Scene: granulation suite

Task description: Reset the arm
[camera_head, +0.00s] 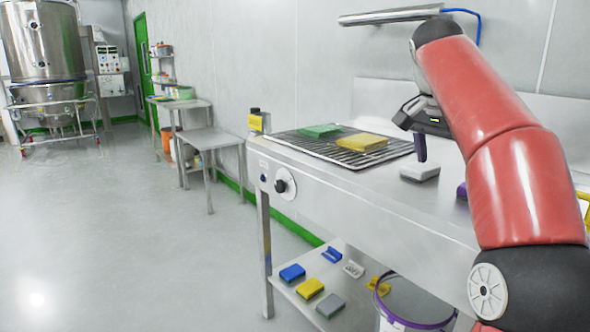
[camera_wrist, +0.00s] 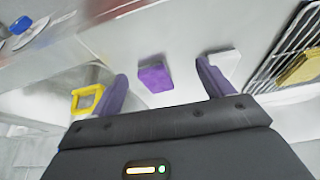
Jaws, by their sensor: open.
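My red arm reaches over the steel bench from the right in the head view. My gripper (camera_head: 420,148) points down above the bench, beside a white block (camera_head: 420,172). In the wrist view, my gripper (camera_wrist: 161,78) has its two purple fingers wide apart with nothing held between them. A purple block (camera_wrist: 155,79) shows on the bench beyond the gap between the fingers. The white block (camera_wrist: 226,64) lies by the right finger. In the head view the arm hides most of the purple block.
A wire rack (camera_head: 320,155) holds a green sponge (camera_head: 319,130) and a yellow sponge (camera_head: 362,142). A yellow-framed item (camera_wrist: 87,101) lies near the left finger. The lower shelf (camera_head: 290,288) carries several small items and a bucket (camera_head: 405,305). Open floor lies left.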

